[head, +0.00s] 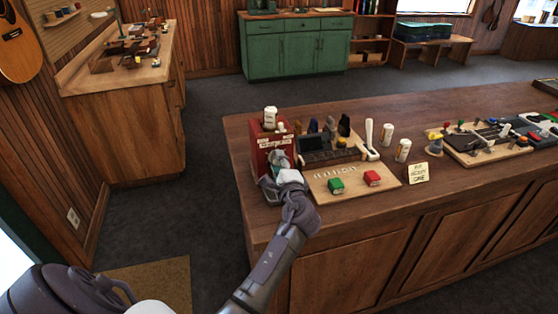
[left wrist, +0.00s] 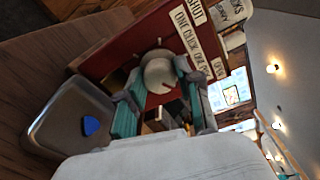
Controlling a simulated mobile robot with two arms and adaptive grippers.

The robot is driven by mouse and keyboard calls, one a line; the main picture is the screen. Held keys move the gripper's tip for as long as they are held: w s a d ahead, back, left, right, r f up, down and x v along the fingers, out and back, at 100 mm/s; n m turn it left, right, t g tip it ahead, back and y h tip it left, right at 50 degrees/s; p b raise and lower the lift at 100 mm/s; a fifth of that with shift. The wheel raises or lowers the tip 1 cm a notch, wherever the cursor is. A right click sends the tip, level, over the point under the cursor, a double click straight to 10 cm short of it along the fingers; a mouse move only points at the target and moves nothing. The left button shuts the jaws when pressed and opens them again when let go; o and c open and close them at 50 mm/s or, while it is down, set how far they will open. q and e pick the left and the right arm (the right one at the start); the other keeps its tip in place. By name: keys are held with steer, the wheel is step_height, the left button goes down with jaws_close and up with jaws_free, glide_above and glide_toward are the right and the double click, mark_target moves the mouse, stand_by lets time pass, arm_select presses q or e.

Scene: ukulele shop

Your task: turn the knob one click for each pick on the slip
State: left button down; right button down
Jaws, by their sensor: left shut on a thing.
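A red dispenser (head: 266,133) stands at the left end of the wooden counter. My left gripper (head: 282,162) is at its front. In the left wrist view, my left gripper (left wrist: 165,95) is shut on the round pale knob (left wrist: 160,72), which has a red mark. Labels on the red face beside it read "SHUT", "ONE CLICK ONE P..." and "OPEN". One blue pick (left wrist: 91,125) lies in the grey metal tray (left wrist: 52,125) below the knob. A cream slip (head: 418,173) stands on the counter's front edge; its handwriting is too small to read surely. My right gripper is not in view.
A wooden board (head: 350,196) with a green block (head: 335,186) and a red block (head: 372,178) lies right of the dispenser. Behind it is a dark open case (head: 332,152). Cans (head: 402,150) and a tool board (head: 490,155) stand farther right.

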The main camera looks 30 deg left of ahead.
arm_select(q)
steer(key=shift+a+r, duration=0.15)
steer(key=shift+r, duration=0.25)
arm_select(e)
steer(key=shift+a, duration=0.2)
arm_select(q)
steer(key=c, duration=1)
jaws_free()
steer(key=shift+w, duration=0.1)
steer(key=shift+o, duration=1.2)
steer(key=shift+a+f, duration=0.1)
steer(key=shift+f, duration=0.2)
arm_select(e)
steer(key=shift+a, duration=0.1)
arm_select(q)
steer(key=v, duration=1.2)
